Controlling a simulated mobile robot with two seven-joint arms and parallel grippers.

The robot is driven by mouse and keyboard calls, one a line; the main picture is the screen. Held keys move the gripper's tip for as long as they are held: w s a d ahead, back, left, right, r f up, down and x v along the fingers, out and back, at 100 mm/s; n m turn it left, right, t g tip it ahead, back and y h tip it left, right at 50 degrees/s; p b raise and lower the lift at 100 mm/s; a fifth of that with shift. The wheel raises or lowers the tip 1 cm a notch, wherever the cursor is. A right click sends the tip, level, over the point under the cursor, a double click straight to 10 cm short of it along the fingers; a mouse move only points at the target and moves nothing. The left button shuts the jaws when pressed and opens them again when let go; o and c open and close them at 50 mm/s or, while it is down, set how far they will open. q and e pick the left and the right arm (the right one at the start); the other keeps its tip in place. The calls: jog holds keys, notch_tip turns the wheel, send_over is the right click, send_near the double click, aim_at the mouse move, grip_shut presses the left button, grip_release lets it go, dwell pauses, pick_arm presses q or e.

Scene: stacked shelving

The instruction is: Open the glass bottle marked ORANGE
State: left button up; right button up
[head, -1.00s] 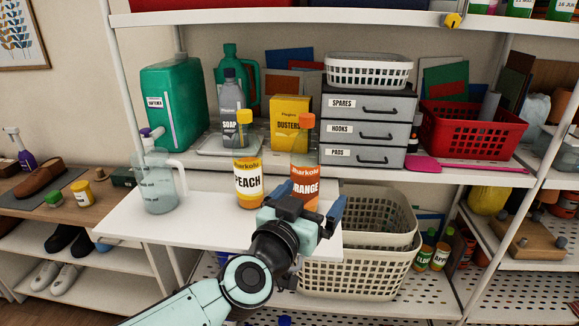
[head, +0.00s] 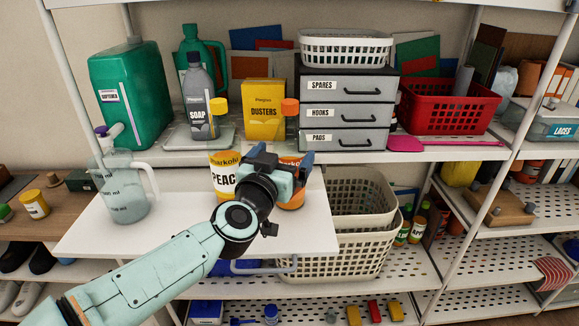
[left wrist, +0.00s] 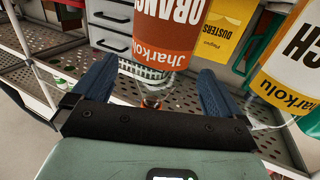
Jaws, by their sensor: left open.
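The ORANGE bottle (head: 291,193) stands on the white pull-out board (head: 290,239). It has an orange label and an orange cap (head: 290,107). My left gripper (head: 283,163) is in front of it and hides most of its label. The PEACH bottle (head: 223,178) with a yellow cap stands close on the left. My right gripper is not in view.
A clear measuring jug (head: 124,190) stands at the board's left. Behind are a grey SOAP bottle (head: 200,105), a yellow DUSTERS box (head: 263,110) and grey drawers (head: 345,110). Cream baskets (head: 340,255) sit right of the board. The board's front middle is clear.

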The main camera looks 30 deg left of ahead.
pick_arm(q)
jog(key=w, duration=0.3)
jog(key=w+a, duration=0.1)
jog(key=w, duration=0.2)
jog(key=shift+w+a+f, duration=0.1)
jog(key=shift+w+a, duration=0.05)
jog(key=shift+w, duration=0.05)
jog(key=shift+c, duration=0.3)
jog(key=c, duration=1.5)
jog(key=shift+r, duration=0.2)
grip_shut()
